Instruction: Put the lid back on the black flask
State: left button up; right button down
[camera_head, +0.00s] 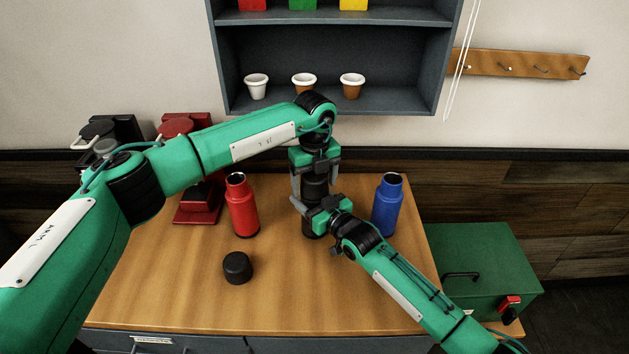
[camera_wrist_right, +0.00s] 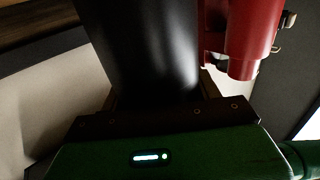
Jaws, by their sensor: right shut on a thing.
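The black flask (camera_head: 316,188) stands upright on the table between the red and blue flasks; its top is hidden under my left gripper. My right gripper (camera_head: 322,212) is shut on the lower part of the flask. The flask's dark body fills the middle of the right wrist view (camera_wrist_right: 150,45). My left gripper (camera_head: 315,187) points down from above, its fingers apart on either side of the flask's upper part. They look open; contact with the flask is not clear. A black lid (camera_head: 237,267) lies on the table at front left, apart from both grippers.
A red flask (camera_head: 242,207) and a blue flask (camera_head: 387,205) stand without lids on either side. A red brewer (camera_head: 197,200) is at back left. A green box (camera_head: 475,262) is at the right. A shelf (camera_head: 340,105) holds small cups.

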pick_arm(q)
jog(key=shift+o, duration=0.2)
jog(key=shift+r, duration=0.1)
jog(key=shift+r, duration=2.15)
jog(key=shift+c, duration=0.4)
jog(key=r+n, duration=0.1)
jog(key=n, duration=0.3)
jog(key=shift+r, duration=0.4)
jog(key=n, duration=0.1)
jog(key=r+n, duration=0.1)
jog(key=n, duration=0.2)
jog(key=shift+r+n, duration=0.35)
jog(key=shift+n, duration=0.05)
jog(key=shift+f, duration=4)
